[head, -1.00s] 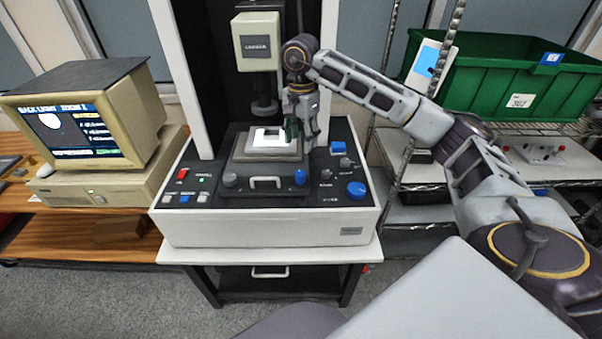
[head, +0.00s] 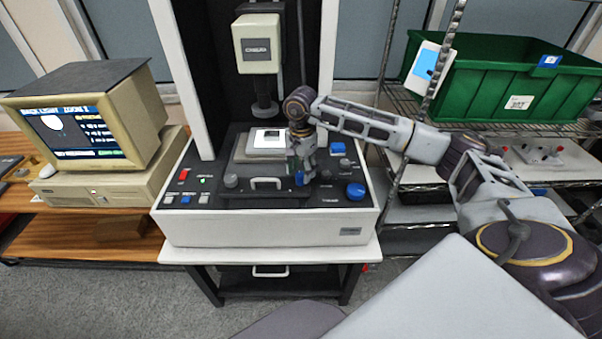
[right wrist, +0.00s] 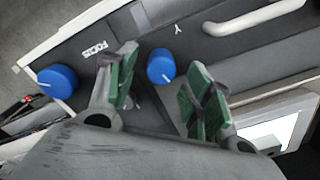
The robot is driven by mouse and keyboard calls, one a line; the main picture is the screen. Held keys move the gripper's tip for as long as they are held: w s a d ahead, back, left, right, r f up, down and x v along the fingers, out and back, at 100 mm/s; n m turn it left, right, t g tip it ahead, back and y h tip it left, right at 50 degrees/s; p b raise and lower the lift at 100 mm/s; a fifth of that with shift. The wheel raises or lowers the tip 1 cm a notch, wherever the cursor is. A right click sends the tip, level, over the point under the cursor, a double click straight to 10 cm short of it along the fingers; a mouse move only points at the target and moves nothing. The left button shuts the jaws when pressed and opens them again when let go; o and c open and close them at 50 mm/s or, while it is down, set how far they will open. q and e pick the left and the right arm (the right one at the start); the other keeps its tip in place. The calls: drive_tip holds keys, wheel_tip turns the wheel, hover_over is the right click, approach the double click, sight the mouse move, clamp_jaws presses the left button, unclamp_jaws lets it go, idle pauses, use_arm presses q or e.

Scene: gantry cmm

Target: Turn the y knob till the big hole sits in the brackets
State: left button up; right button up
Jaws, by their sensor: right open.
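The y knob (head: 299,178) is the small blue knob at the front right of the machine's stage. In the right wrist view the blue y knob (right wrist: 160,66) stands beside a "Y" mark. My right gripper (head: 304,172) is over it, fingers pointing down. In the wrist view its green-padded fingers (right wrist: 164,82) are open, with the knob showing between the tips; I see no contact. The monitor screen (head: 75,132) shows a big white disc, the hole, at upper left on dark, beside text lines. I cannot make out the brackets. My left gripper is not in view.
The larger blue focus knob (head: 356,191) is right of the gripper and also shows in the wrist view (right wrist: 58,81). A stage handle (head: 266,183) lies to the left. The lit stage (head: 268,141) and camera head (head: 258,43) are behind. A green crate (head: 480,85) stands on the right rack.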

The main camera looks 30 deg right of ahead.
drive_tip(key=shift+f, duration=1.15)
drive_tip(key=c, duration=1)
drive_tip(key=shift+m, duration=0.3)
